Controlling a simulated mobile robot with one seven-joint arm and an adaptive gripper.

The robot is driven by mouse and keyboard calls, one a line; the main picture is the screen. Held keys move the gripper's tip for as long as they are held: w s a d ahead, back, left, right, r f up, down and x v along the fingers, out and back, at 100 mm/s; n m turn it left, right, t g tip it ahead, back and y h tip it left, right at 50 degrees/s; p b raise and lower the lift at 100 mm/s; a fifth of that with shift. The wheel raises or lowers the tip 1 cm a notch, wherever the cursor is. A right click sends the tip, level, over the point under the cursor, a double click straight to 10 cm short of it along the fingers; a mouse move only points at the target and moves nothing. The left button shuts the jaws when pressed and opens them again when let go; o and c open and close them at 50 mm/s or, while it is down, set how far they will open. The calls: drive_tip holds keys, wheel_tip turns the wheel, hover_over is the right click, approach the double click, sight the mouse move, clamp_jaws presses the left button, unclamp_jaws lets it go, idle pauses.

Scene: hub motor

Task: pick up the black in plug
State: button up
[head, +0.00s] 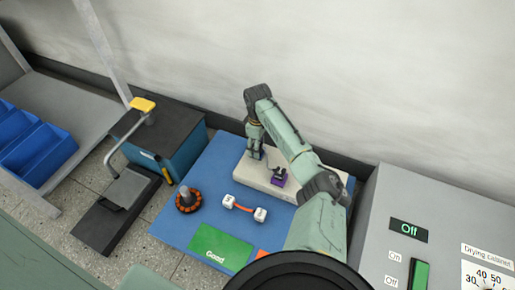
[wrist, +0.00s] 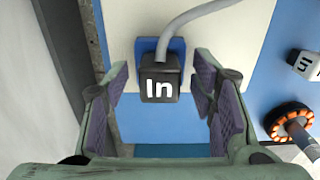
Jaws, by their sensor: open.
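The black plug (wrist: 160,86) marked "In" shows in the wrist view, seated against a blue piece (wrist: 148,46) at the edge of the cream board. A grey cable (wrist: 196,15) leads up and right from it. My gripper (wrist: 160,92) is open, with one purple-padded finger on each side of the plug and gaps visible on both sides. In the head view my gripper (head: 257,152) is at the left end of the cream board (head: 302,192). There I cannot make out the plug, which is hidden or too small.
Two white plugs joined by an orange cable (head: 244,208) and an orange-ringed motor (head: 188,199) lie on the blue mat (head: 208,166). The green "Good" area (head: 220,247) is clear. A grey control cabinet (head: 440,215) stands right.

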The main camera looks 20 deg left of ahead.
drive_tip(key=shift+c, duration=0.4)
clamp_jaws()
drive_tip(key=shift+r, duration=0.1)
drive_tip(key=shift+r, duration=0.2)
wheel_tip(320, 180, up, 4)
drive_tip(key=shift+f+p, duration=0.2)
drive_tip(key=shift+p, duration=0.45)
drive_tip(key=s+d+r+p, duration=0.1)
drive_tip(key=s+d, duration=0.1)
drive_tip(key=s, duration=0.5)
drive_tip(key=s+d+r+p, duration=0.1)
drive_tip(key=s+d+p, duration=0.1)
drive_tip(key=s, duration=0.6)
drive_tip(key=shift+d, duration=0.7)
